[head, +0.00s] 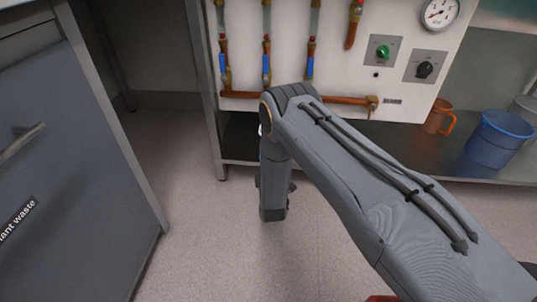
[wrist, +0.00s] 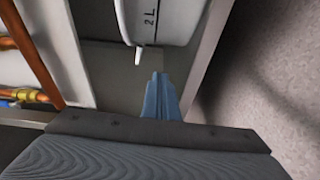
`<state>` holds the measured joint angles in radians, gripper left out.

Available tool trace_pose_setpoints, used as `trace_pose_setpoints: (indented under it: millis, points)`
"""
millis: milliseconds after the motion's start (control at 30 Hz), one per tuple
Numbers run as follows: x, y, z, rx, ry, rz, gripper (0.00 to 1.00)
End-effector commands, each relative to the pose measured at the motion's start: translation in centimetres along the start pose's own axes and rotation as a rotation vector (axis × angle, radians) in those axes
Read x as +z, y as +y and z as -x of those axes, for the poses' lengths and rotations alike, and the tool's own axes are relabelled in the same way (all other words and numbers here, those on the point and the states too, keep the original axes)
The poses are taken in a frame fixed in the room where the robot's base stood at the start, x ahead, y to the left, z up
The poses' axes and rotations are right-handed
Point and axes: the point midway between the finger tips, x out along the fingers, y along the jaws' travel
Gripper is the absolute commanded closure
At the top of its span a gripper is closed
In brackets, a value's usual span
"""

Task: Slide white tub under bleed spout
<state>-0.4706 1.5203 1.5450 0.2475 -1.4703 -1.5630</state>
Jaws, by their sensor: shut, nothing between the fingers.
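The white tub (wrist: 155,20) shows at the top of the wrist view, cut off by the frame, with a "2 L" mark on its side. It stands on the grey shelf, and a small pale pointed part projects from it. My gripper (wrist: 158,80) is shut and empty, with its blue-grey fingers just short of the tub; I cannot tell whether they touch it. In the head view my arm hides nearly all of the tub, leaving a white sliver (head: 262,130). A brass fitting (head: 373,103) at the right end of the copper pipe may be the bleed spout.
The low shelf (head: 400,148) runs under the white pipe panel (head: 345,70). A brown jug (head: 438,117) and a blue bucket (head: 499,139) stand on its right part. A grey plant waste cabinet (head: 70,170) stands at the left. The floor between is clear.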

Motion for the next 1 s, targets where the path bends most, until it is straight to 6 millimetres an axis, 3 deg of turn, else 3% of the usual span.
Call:
trace_pose_setpoints:
  millis: [100, 267, 767, 1000]
  points:
    - [-0.3, -1.1, 0.1, 0.024, 0.004, 0.024, 1.00]
    - [-0.3, -1.0, -1.3, 0.032, 0.003, 0.027, 1.00]
    - [-0.3, -1.0, -9.9, 0.029, 0.003, 0.026, 1.00]
    - [2.6, -0.8, -8.9, 0.026, 0.002, 0.028, 1.00]
